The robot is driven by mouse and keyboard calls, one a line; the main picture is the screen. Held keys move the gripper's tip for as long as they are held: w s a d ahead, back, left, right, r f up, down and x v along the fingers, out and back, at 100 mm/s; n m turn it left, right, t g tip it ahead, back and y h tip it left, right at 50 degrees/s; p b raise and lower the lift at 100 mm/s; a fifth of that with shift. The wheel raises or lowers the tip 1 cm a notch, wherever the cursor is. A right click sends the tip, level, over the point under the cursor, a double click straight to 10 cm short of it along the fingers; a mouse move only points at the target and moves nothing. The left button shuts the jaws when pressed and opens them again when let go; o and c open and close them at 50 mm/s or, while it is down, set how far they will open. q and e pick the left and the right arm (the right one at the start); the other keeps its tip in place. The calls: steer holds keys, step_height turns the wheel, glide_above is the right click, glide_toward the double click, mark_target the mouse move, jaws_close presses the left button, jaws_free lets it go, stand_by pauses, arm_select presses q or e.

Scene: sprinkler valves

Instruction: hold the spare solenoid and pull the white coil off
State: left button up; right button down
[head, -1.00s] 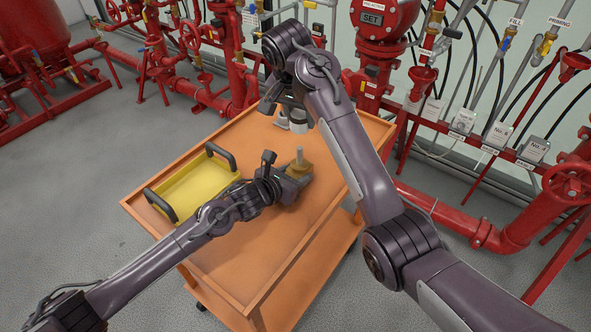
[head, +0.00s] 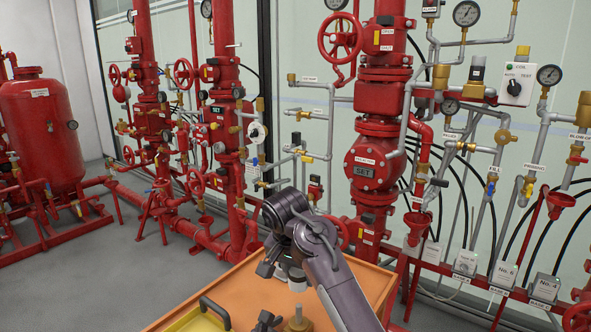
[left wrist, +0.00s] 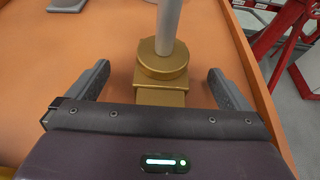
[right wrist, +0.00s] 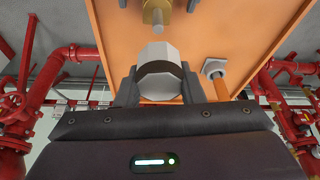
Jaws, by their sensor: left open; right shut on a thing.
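The spare solenoid's brass body (left wrist: 162,65) stands upright on the orange cart, its bare grey stem pointing up. It shows at the bottom edge of the head view (head: 298,324). My left gripper (left wrist: 158,85) is open, its fingers on either side of the brass body with visible gaps. The white coil (right wrist: 158,58), faceted with a dark band, is between the fingers of my right gripper (right wrist: 160,82), which is shut on it. The coil is apart from the stem. In the head view the coil (head: 297,281) is under my right wrist, behind the brass body.
The orange cart top (head: 250,285) carries a yellow tray (head: 195,322) with dark handles at left. A small grey part (right wrist: 215,67) lies on the cart. Red pipes and valves (head: 377,165) stand behind the cart.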

arm_select(q)
steer(key=shift+s, duration=0.1)
steer(key=v, duration=1.2)
steer(key=shift+a+f, duration=0.1)
steer(key=x, duration=1.1)
steer(key=shift+w+d, duration=0.3)
steer(key=shift+w+d+f, duration=0.1)
steer(key=shift+w, duration=0.1)
arm_select(e)
steer(key=shift+f, duration=0.75)
